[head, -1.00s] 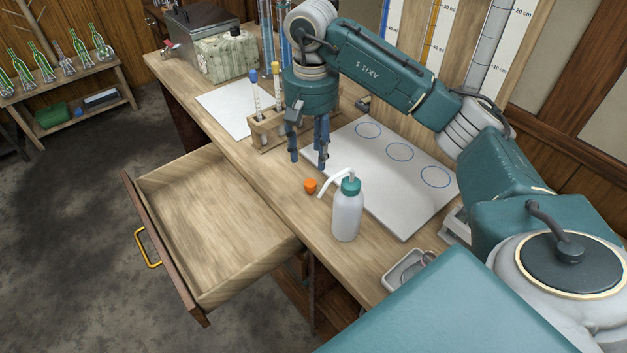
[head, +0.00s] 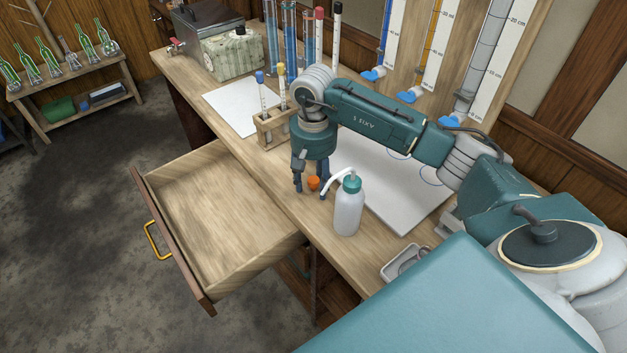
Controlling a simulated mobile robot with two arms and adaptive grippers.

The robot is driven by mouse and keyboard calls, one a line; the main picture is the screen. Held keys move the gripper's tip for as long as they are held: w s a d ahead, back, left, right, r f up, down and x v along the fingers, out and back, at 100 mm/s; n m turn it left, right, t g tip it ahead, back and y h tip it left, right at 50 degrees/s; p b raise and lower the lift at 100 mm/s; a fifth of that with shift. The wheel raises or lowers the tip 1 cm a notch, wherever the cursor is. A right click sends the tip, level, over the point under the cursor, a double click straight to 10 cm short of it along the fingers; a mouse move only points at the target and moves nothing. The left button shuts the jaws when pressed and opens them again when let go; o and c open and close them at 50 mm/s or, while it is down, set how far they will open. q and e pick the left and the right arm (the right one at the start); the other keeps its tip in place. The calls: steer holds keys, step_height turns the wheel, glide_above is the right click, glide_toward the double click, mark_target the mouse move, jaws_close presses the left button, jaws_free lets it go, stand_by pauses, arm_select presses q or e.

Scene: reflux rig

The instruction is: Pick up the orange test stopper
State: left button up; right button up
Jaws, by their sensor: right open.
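The small orange test stopper (head: 313,183) sits on the wooden bench near its front edge, just left of the wash bottle. My right gripper (head: 311,190) points down over it with its jaws open. One finger is to the left of the stopper and the other to its right. I cannot tell whether either finger touches it. My left gripper is not in view.
A white wash bottle (head: 348,212) with a teal cap stands close to the right finger, its bent spout reaching toward it. A test tube rack (head: 272,128) is behind left. A white board (head: 400,205) lies right. An empty open drawer (head: 215,215) juts out front left.

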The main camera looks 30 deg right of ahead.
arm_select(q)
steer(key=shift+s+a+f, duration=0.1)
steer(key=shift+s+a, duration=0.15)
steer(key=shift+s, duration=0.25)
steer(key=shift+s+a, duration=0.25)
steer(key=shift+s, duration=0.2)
arm_select(e)
steer(key=c, duration=0.9)
steer(key=shift+r, duration=0.1)
